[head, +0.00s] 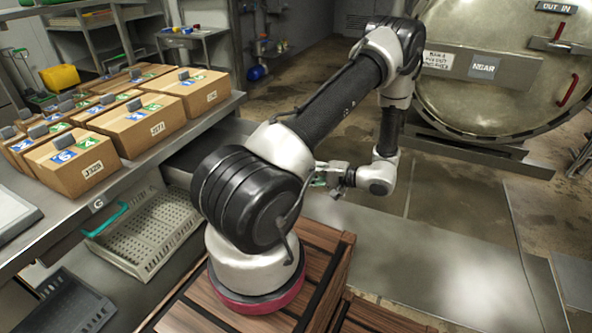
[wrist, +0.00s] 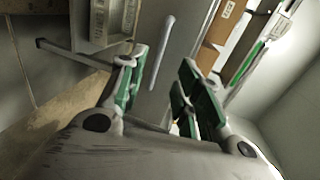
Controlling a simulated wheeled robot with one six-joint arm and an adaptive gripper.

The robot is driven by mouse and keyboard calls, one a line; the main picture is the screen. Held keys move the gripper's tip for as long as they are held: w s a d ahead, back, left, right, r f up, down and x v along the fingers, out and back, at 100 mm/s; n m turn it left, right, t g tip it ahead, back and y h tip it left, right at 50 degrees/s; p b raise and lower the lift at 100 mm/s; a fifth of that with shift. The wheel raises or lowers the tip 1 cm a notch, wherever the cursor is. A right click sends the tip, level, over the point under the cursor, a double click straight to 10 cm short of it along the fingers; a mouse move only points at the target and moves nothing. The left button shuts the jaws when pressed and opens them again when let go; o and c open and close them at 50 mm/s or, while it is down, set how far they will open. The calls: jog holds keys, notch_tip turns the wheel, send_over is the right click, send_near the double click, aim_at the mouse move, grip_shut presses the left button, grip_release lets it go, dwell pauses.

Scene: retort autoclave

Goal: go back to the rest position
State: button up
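My gripper (head: 328,176) is at the end of my folded arm, in front of the steel table and left of the round vessel door. In the wrist view my gripper (wrist: 163,66) shows two fingers with green pads. They stand apart with nothing held between them. A pale bar (wrist: 162,52) shows beyond the gap, apart from the fingers. In the head view my arm partly hides the gripper and the table's right end.
The steel table (head: 222,108) bears several cardboard boxes (head: 140,125). A perforated crate (head: 147,235) is below it. The round vessel door (head: 500,65) labelled NEAR stands at the back right. Floor (head: 450,240) between table and vessel is clear.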

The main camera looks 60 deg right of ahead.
dwell(0.3)
jog(key=s+a+f+m+g+y, duration=0.2)
jog(key=a+m+y, duration=0.15)
jog(key=a, duration=0.25)
jog(key=s+a+r+n+g+y, duration=0.1)
jog(key=a+r+g+y, duration=0.2)
jog(key=a+r+g, duration=0.35)
jog(key=w+a+r+n+g+h, duration=0.2)
jog(key=r+n+g, duration=0.1)
jog(key=r, duration=0.3)
jog(key=w+a+r+n+g+h, duration=0.1)
jog(key=w+a+r+n+g, duration=0.15)
jog(key=r, duration=0.45)
jog(key=w+a+r+n+g+h, duration=0.2)
jog(key=w+r+n, duration=0.15)
jog(key=r, duration=0.25)
jog(key=w+a+r+n+t+h, duration=0.1)
jog(key=w+a+r+n+t, duration=0.1)
jog(key=a+r+n, duration=0.3)
jog(key=w+a+r+n+t+h, duration=0.1)
jog(key=w+a+r+n+t, duration=0.1)
jog(key=a+r+n, duration=0.3)
jog(key=w+a+r, duration=0.1)
jog(key=a, duration=0.3)
jog(key=shift+a+n+t, duration=0.2)
jog(key=shift+n+t, duration=0.15)
jog(key=shift+t, duration=0.05)
